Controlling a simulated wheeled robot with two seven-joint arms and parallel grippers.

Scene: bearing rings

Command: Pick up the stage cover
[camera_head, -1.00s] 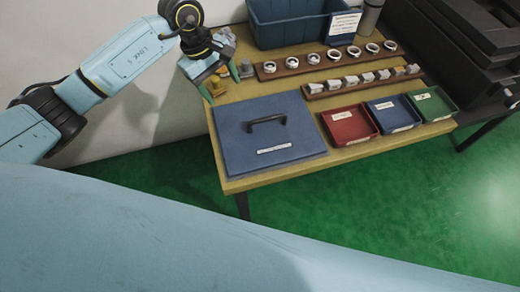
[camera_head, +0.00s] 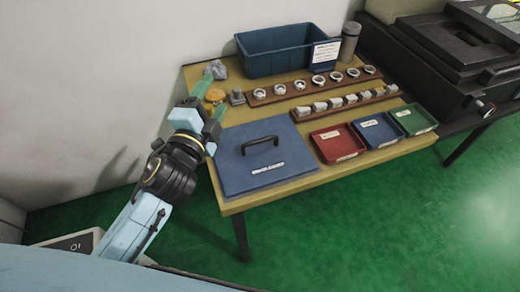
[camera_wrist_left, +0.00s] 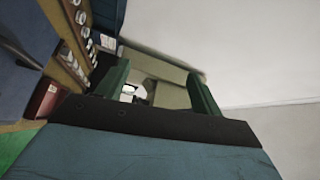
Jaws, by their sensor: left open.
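The stage cover (camera_head: 240,172) is a flat blue square panel with a black bar handle (camera_head: 260,143) and a white label. It lies at the front left of the wooden table. My left gripper (camera_head: 214,92) is at the table's left edge, beyond and left of the cover, near a yellow object and a grey lump. Its green fingers are apart and hold nothing; they also show in the left wrist view (camera_wrist_left: 158,90). The handle is clear of the gripper. My right gripper does not show.
Red (camera_head: 337,143), blue (camera_head: 378,131) and green (camera_head: 413,119) trays stand right of the cover. Behind are two wooden racks with rings (camera_head: 318,81) and blocks (camera_head: 335,104), a blue bin (camera_head: 285,62) and a grey cylinder (camera_head: 350,42). A dark machine (camera_head: 450,70) stands at right.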

